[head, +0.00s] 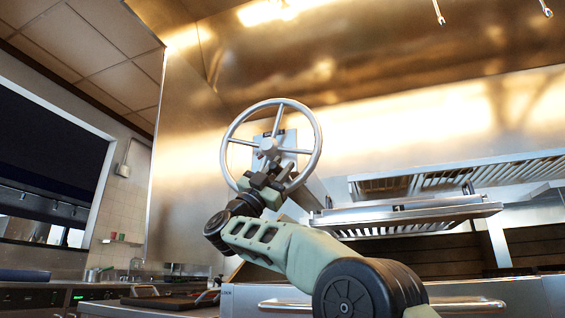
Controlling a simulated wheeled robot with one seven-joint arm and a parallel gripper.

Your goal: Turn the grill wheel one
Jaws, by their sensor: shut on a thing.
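The grill wheel (316,147) is a grey metal ring with several spokes and a round hub. It is mounted on a metal post and panel left of the grill. My gripper (272,172) is at the lower part of the wheel, below the hub. It is shut on the wheel, on or near a lower spoke; the fingertips are small and dark here, so the exact contact is hard to see. My arm reaches up from the bottom right and hides a bit of the wheel's lower rim.
A slatted grill rack (410,217) hangs right of the wheel, close to my arm. A horizontal metal handle (462,306) runs along the counter front. Steel walls stand behind. A counter with a dark tray (160,302) is at the lower left. The space left of the wheel is clear.

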